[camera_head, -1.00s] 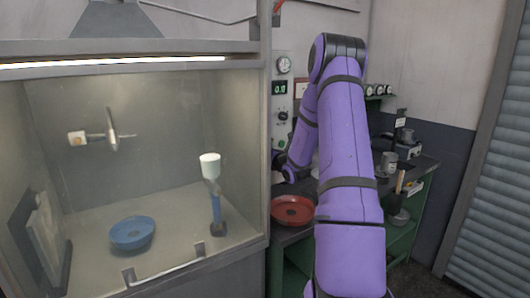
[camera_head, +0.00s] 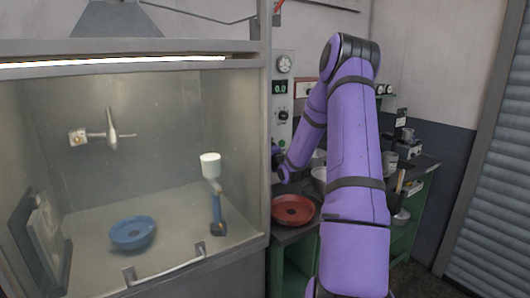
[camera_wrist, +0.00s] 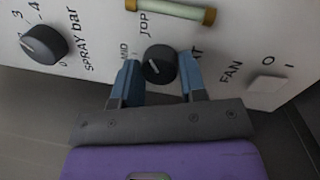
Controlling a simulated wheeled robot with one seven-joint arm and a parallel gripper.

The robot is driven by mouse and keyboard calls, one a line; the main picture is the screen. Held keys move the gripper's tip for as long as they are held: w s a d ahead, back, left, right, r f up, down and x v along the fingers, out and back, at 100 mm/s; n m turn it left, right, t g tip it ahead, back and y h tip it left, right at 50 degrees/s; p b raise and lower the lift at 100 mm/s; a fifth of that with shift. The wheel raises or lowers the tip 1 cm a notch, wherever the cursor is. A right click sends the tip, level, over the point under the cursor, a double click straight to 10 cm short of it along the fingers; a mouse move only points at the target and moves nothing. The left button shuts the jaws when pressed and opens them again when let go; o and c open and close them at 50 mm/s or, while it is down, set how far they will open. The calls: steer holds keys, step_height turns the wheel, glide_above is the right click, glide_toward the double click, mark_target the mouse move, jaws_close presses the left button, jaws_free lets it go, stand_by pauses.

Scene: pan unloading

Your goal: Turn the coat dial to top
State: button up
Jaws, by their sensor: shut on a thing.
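The coat dial (camera_wrist: 158,65) is a small round black knob on a pale control panel in the wrist view. The printed words MID and TOP stand to its left and above. Another label, ending in "AT", is partly covered by the right finger. A small pale mark shows on the left part of the knob's face; I cannot tell exactly which label it points at. My gripper (camera_wrist: 160,68) is shut on the dial, with one blue-grey finger on each side. In the head view the dial is hidden by my arm and the booth edge.
The spray bar knob (camera_wrist: 44,44) is left of the dial, and the fan switch (camera_wrist: 267,83) is right. A yellowish tube (camera_wrist: 175,10) is above. In the head view a red pan (camera_head: 293,209) sits below my arm, and a blue pan (camera_head: 132,232) lies in the booth.

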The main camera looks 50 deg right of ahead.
steer(key=shift+f+m, duration=0.1)
steer(key=shift+m, duration=0.5)
steer(key=o, duration=0.9)
steer(key=v, duration=1)
steer(key=shift+s+a, duration=0.15)
steer(key=shift+s, duration=0.25)
